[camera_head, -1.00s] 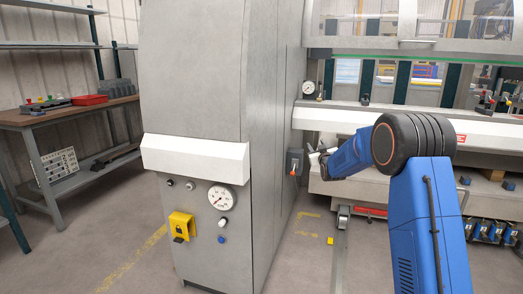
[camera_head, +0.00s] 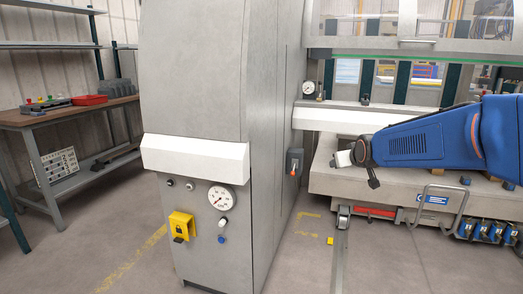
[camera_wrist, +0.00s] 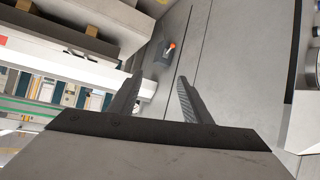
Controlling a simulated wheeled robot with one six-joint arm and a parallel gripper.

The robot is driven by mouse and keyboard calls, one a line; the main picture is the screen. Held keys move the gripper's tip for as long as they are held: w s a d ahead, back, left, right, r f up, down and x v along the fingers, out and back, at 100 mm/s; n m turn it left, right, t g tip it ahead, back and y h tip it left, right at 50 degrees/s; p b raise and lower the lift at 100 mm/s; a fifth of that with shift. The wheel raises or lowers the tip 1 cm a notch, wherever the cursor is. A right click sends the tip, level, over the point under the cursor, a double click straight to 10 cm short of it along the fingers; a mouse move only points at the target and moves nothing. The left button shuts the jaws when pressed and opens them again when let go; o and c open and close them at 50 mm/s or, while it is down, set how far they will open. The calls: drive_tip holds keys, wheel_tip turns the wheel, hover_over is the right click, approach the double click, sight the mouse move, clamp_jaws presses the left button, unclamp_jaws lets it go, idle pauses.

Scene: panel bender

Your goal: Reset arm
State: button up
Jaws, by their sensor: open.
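My gripper (camera_wrist: 158,98) shows in the wrist view with its two dark fingers apart and nothing between them. In the head view my blue arm reaches in from the right edge, and the end of the arm (camera_head: 352,158) lies in front of the machine bed, just right of the grey cabinet. The fingers are too small there to make out clearly. Past the fingertips in the wrist view is the cabinet side with a grey switch box and orange lever (camera_wrist: 169,48). I see no contact with it.
The tall grey cabinet (camera_head: 205,90) has a gauge (camera_head: 221,197) and a yellow lock switch (camera_head: 182,226). The orange-lever switch box (camera_head: 294,162) is on its side. A workbench (camera_head: 75,113) with a red tray (camera_head: 89,100) stands left. The floor in front is clear.

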drive_tip(key=s+d+f+g, duration=0.1)
drive_tip(key=s+f, duration=0.3)
drive_tip(key=s, duration=1)
drive_tip(key=s+d+f+m+g, duration=0.1)
drive_tip(key=s+f+g, duration=0.2)
drive_tip(key=s, duration=1.1)
drive_tip(key=s+d+f+g, duration=0.1)
drive_tip(key=s+f+g, duration=0.2)
drive_tip(key=s, duration=1.1)
wheel_tip(320, 180, down, 2)
drive_tip(key=shift+f+m, duration=0.2)
drive_tip(key=shift+m, duration=0.2)
drive_tip(key=shift+w+d, duration=0.1)
drive_tip(key=shift+d, duration=0.05)
